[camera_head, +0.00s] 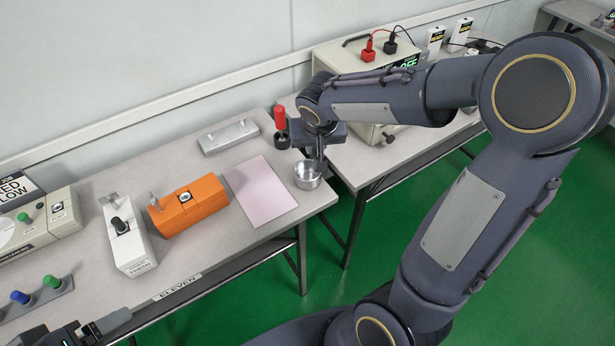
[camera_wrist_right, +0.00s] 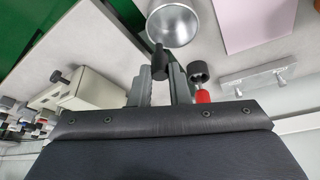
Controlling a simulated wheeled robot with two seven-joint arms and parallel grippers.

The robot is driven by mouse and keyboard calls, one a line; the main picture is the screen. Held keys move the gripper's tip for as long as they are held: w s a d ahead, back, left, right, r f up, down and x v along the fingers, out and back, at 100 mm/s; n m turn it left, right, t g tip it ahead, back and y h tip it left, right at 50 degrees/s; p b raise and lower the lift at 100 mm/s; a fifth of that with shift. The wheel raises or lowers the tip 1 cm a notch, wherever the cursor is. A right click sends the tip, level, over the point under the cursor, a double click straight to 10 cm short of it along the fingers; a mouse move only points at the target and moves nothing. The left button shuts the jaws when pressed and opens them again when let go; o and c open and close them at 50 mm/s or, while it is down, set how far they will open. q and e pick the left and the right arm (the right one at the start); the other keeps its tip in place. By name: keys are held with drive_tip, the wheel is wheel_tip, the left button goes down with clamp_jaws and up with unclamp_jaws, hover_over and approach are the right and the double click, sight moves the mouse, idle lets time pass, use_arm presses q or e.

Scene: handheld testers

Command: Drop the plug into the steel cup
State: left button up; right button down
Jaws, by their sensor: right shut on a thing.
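The steel cup (camera_head: 308,183) stands upright at the right end of the near table; it also shows at the top of the right wrist view (camera_wrist_right: 176,22). My right gripper (camera_head: 318,155) points down just above the cup. In the wrist view its fingers (camera_wrist_right: 160,80) are shut on the black plug (camera_wrist_right: 158,60). The plug's end overlaps the cup's near rim in that view; I cannot tell whether it touches. The plug is hard to make out in the head view. My left gripper (camera_head: 85,334) shows partly at the bottom left; its opening is unclear.
A red-handled tool (camera_head: 279,118) stands close to my right gripper. A pink sheet (camera_head: 260,192), a grey metal bar (camera_head: 229,136), an orange tester (camera_head: 187,206) and a white tester (camera_head: 128,238) lie to the left. A cream instrument box (camera_head: 340,62) stands behind my right arm.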

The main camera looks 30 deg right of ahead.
drive_tip(key=c, duration=1.3)
unclamp_jaws()
drive_tip(key=shift+r, duration=0.1)
drive_tip(key=v, duration=0.7)
drive_tip(key=shift+r+p, duration=0.25)
drive_tip(key=shift+p, duration=0.1)
drive_tip(key=shift+s, duration=0.1)
drive_tip(key=s+a+r+n+y+p, duration=0.1)
drive_tip(key=s+a+y+p, duration=0.1)
drive_tip(key=s, duration=0.7)
drive_tip(key=s+a+r+n+t+y+p, duration=0.1)
drive_tip(key=s+a+r+y+p, duration=0.1)
drive_tip(key=s, duration=0.7)
drive_tip(key=shift+s+a+r+n+y+p, duration=0.15)
drive_tip(key=shift+s+a+n+y+p, duration=0.25)
drive_tip(key=shift+a+y+p, duration=0.4)
